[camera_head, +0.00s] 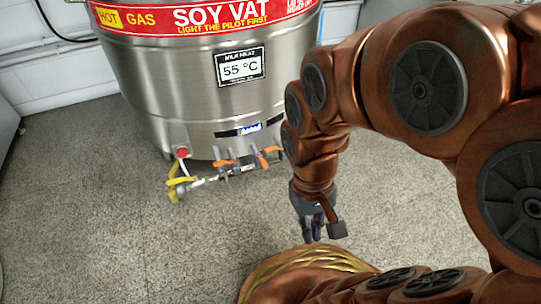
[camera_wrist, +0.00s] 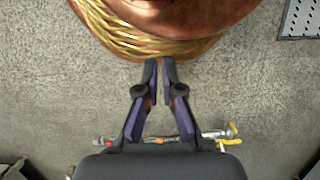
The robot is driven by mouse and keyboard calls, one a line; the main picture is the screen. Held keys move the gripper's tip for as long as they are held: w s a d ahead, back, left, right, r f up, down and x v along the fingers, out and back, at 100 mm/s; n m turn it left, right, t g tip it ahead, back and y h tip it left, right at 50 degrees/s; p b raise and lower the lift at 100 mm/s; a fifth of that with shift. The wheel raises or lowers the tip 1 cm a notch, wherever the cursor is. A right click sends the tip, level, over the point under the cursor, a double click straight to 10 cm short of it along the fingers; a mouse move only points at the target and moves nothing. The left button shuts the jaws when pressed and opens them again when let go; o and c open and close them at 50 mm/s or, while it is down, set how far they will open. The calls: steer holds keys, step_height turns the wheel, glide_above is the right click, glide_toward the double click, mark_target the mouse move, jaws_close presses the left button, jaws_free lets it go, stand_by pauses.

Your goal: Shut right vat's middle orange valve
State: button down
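The steel soy vat (camera_head: 190,85) stands at the upper middle of the head view. A pipe with valves runs low along its front. Orange valve handles show on it, one near the middle (camera_head: 222,163) and others by the right end (camera_head: 264,160). Yellow handles (camera_head: 175,184) are at the left end. The pipe also shows low in the wrist view, with a small orange part (camera_wrist: 160,141), partly hidden by my gripper's body. My gripper (camera_head: 314,236) hangs right of and nearer than the valves, apart from them. In the wrist view its fingers (camera_wrist: 160,62) are nearly together, with nothing between them.
A red knob (camera_head: 183,152) sits on the vat above the yellow handles. A temperature display (camera_head: 240,66) is on the vat's front. Speckled floor (camera_head: 110,230) is clear left of and before the vat. A grey perforated panel (camera_wrist: 301,18) shows at the wrist view's upper right.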

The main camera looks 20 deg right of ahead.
step_height(320, 180, up, 11)
steer(key=s+p, duration=0.2)
steer(key=p, duration=0.7)
steer(key=shift+s+n+g, duration=0.35)
steer(key=shift+n+g, duration=0.05)
steer(key=shift+a, duration=0.1)
